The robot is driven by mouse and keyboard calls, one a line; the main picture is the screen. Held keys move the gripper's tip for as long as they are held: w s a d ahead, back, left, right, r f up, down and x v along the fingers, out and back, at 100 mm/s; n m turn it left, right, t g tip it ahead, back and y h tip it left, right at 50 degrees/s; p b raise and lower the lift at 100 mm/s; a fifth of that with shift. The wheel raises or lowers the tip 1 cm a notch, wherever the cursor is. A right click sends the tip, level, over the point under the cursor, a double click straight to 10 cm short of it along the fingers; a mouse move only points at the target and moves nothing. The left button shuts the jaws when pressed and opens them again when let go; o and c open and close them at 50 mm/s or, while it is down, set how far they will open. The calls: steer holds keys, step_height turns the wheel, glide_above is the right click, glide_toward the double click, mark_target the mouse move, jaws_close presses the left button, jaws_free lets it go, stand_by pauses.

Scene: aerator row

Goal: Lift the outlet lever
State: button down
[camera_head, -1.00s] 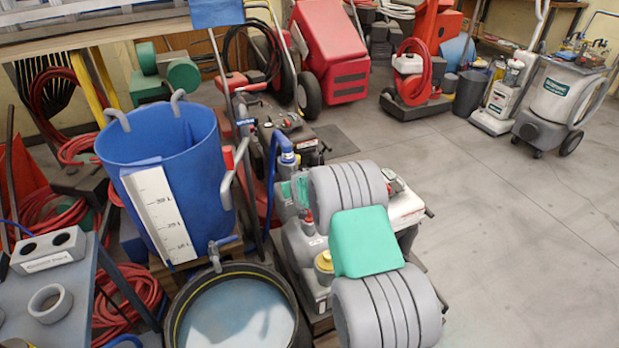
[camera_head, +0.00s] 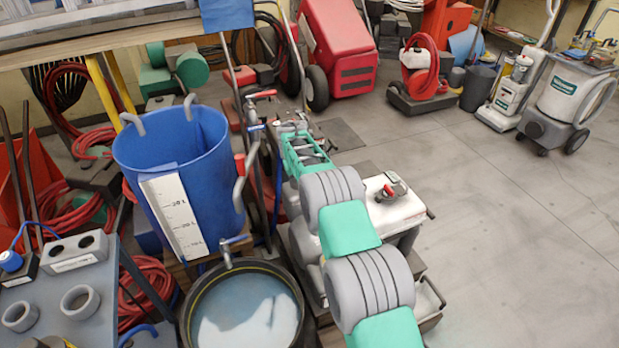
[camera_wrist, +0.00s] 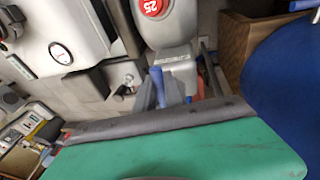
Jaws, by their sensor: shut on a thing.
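My gripper is at the far end of my grey and green arm. In the wrist view its grey fingers (camera_wrist: 166,95) are shut around a narrow blue lever (camera_wrist: 156,80). A second blue-handled lever (camera_head: 233,241) sits on the barrel's low spout, apart from my gripper.
The blue barrel (camera_head: 170,140) with a scale strip stands left of my arm. A round black-rimmed tub (camera_head: 292,290) of liquid is below its spout. A red-handled lever (camera_head: 262,94) is above the blue one. Open floor (camera_head: 500,200) lies to the right.

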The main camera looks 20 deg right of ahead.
steer(key=shift+r+g+p, duration=0.25)
steer(key=shift+g+p, duration=0.15)
steer(key=shift+p, duration=0.05)
stand_by(0.4)
steer(key=c, duration=1.4)
jaws_free()
steer(key=shift+c, duration=0.2)
steer(key=v, duration=0.7)
steer(key=shift+r+p, duration=0.3)
steer(key=shift+r, duration=0.05)
steer(key=shift+r, duration=0.1)
